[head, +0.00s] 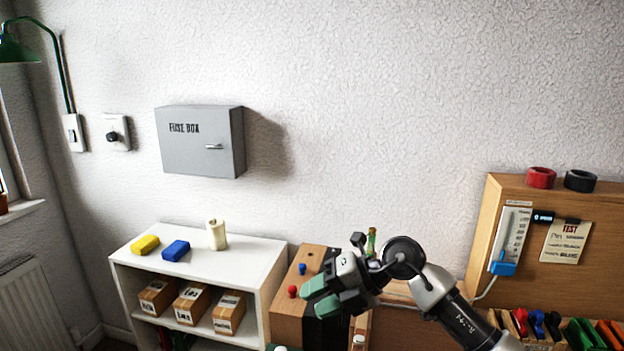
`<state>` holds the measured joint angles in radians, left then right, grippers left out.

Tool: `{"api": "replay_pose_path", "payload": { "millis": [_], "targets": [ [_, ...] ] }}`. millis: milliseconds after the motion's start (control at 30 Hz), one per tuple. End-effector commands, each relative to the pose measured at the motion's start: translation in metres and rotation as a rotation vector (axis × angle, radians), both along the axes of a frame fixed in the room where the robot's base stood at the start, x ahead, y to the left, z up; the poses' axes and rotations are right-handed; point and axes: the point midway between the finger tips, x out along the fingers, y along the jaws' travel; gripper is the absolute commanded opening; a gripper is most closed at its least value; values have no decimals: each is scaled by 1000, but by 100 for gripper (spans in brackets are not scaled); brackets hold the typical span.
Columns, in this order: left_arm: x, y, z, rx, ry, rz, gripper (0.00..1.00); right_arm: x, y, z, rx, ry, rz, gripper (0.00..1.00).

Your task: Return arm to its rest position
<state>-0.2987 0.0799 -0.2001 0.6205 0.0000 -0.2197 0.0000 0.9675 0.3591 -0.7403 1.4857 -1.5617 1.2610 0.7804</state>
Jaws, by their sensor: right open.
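My right arm (446,300) comes in from the lower right. Its gripper (321,295) points left, with its green-grey fingers apart and nothing seen between them. It is in front of a wooden box (318,256) that carries a red knob (292,291) and a blue knob (302,269). The gripper hides part of this box, and I cannot tell whether it touches it. A small upright green and tan item (371,240) shows just behind the wrist. My left gripper is not in view.
A grey fuse box (201,140) hangs above. A wooden board (478,240) stands right, with two tape rolls (541,177) on top.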

Motion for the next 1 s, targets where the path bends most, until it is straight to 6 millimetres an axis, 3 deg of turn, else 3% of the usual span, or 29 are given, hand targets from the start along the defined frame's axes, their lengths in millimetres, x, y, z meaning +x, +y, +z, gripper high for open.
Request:
{"api": "replay_pose_path", "payload": {
  "millis": [100,233,367,467,567,633,733,800,900,1000],
  "targets": [
    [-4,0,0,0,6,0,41,-21,27,9,319,6,-28,41],
    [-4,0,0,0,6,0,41,-36,31,33,736,42,-184,41],
    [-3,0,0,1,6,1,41,-36,-1,43,1082,123,-467,41],
    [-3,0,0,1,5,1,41,-34,-42,30,1270,218,-753,41],
    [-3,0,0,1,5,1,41,-38,-87,-4,1373,343,-1078,41],
    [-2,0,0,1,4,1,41,-49,-117,-37,1389,447,-1319,41],
    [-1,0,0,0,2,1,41,-80,-152,-93,1324,620,-1661,41],
    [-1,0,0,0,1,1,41,-109,-170,-130,1226,743,-1870,41],
    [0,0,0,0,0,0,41,-151,-183,-167,1068,895,-2081,41],
    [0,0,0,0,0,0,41,-188,-190,-191,914,1010,-2217,41]
  ]
}}
